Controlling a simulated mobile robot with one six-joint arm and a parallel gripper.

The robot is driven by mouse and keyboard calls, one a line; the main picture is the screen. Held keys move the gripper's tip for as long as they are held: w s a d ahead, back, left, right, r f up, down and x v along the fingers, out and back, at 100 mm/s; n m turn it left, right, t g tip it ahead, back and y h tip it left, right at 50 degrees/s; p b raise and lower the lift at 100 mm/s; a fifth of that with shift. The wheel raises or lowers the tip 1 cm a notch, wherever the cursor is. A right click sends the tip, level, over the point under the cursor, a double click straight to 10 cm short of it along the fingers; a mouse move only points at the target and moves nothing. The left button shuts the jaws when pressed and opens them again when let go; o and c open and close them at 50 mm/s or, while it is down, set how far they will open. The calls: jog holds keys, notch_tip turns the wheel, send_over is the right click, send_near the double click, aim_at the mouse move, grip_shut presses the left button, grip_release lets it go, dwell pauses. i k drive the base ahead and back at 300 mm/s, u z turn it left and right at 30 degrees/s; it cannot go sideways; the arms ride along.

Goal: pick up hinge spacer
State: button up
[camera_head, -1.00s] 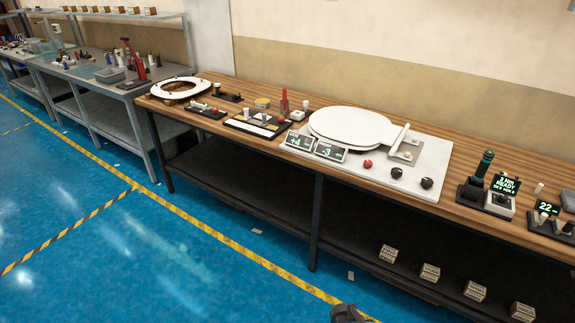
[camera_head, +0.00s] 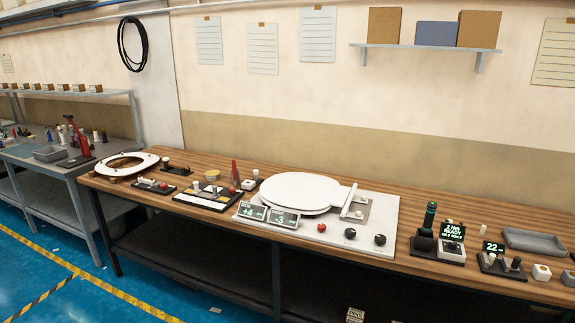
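I cannot tell which of the small parts on the wooden bench (camera_head: 420,197) is the hinge spacer. A black holder (camera_head: 500,266) with small dark and pale pegs stands at the right, by a "22" display (camera_head: 494,247). A round white toilet lid (camera_head: 297,190) lies on a white fixture plate (camera_head: 378,222) in the middle. My gripper is not in view.
A toilet seat ring (camera_head: 125,163) lies at the bench's left end. A dark green-topped driver (camera_head: 428,222) stands upright beside a "READY" display (camera_head: 452,231). A grey tray (camera_head: 533,241) lies at the back right. Blue floor (camera_head: 120,275) is clear in front, at left.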

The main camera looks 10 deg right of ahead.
aim_at(491, 257)
jog(key=z, duration=4.2)
jog(key=i, duration=0.1)
jog(key=u, duration=2.65)
jog(key=i, duration=0.6)
jog(key=z, duration=0.1)
jog(key=k, duration=0.5)
